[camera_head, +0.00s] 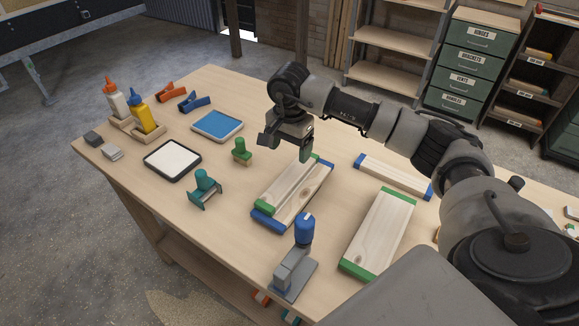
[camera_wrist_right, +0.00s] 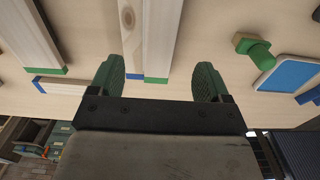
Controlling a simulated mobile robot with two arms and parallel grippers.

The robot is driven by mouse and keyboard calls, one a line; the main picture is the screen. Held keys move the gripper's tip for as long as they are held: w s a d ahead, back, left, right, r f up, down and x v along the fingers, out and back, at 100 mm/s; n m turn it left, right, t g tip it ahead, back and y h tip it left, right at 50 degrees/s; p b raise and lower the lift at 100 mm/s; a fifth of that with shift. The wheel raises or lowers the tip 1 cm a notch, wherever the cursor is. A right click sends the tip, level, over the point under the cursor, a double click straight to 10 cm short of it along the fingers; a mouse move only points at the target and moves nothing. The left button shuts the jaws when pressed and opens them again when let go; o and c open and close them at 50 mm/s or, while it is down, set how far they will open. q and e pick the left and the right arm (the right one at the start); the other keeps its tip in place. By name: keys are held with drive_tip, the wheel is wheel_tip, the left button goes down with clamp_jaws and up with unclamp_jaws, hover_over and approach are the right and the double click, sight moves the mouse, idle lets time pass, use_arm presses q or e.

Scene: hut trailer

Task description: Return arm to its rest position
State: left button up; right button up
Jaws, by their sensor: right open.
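My right arm reaches in from the right in the head view. Its gripper (camera_head: 286,148) is above the workbench, just behind the far end of a stack of pale wooden boards (camera_head: 291,190). In the right wrist view the two green finger pads of the gripper (camera_wrist_right: 160,80) stand wide apart with nothing held between them. The ends of the boards (camera_wrist_right: 155,45) show beyond the gap between the fingers. I cannot tell the exact height of the fingers above the boards. My left gripper is not in view.
A green-ended board (camera_head: 378,235) and a blue-ended board (camera_head: 394,176) lie right of the stack. A blue-handled tool (camera_head: 303,232), a teal tool (camera_head: 204,188) and a green-knobbed piece (camera_head: 241,152) stand nearby. Two trays and glue bottles are at left. Drawers (camera_head: 470,62) stand behind.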

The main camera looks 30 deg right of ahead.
drive_tip(key=shift+r, duration=1.05)
